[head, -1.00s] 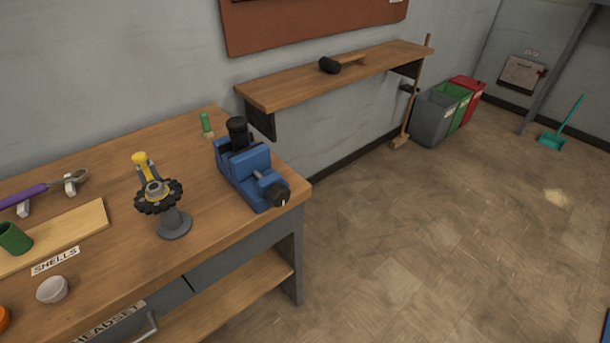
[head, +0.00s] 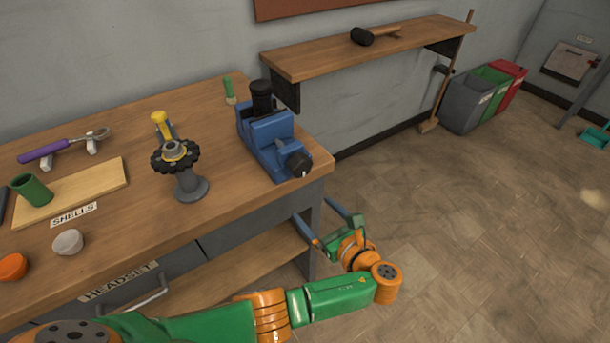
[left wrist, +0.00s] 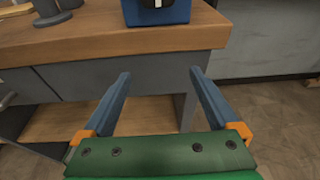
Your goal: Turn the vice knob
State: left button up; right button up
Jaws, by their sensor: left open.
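The blue vice (head: 268,140) sits at the right front corner of the wooden workbench, with a black cylindrical part standing in its jaws. Its black knob (head: 299,165) faces the bench's front edge and has a small white mark. In the left wrist view the vice's lower blue body (left wrist: 157,12) shows at the top edge, with the knob mostly cut off. My left gripper (head: 325,226) is open and empty, in front of the bench corner and below the knob, apart from it. Its two blue fingers (left wrist: 158,75) point towards the bench. My right gripper is not in view.
The workbench (head: 120,120) holds a grey stand (head: 188,186) with a black gear-like ring, left of the vice. A green object (head: 229,90) stands behind the vice. A wall shelf (head: 370,45) holds a mallet. The floor to the right is open.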

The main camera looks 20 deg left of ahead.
aim_at(304, 168)
pick_arm(q)
notch_tip(304, 168, up, 8)
jog(key=d+r+t+y, duration=0.1)
jog(key=y, duration=0.2)
jog(key=x, duration=0.5)
jog(key=shift+w+a+p, duration=0.2)
jog(key=shift+a+p, duration=0.1)
jog(key=shift+p, duration=0.1)
jog(key=shift+w+a+f, duration=0.1)
jog(key=shift+w+a, duration=0.25)
jog(key=c, duration=1.4)
jog(key=shift+o, duration=0.2)
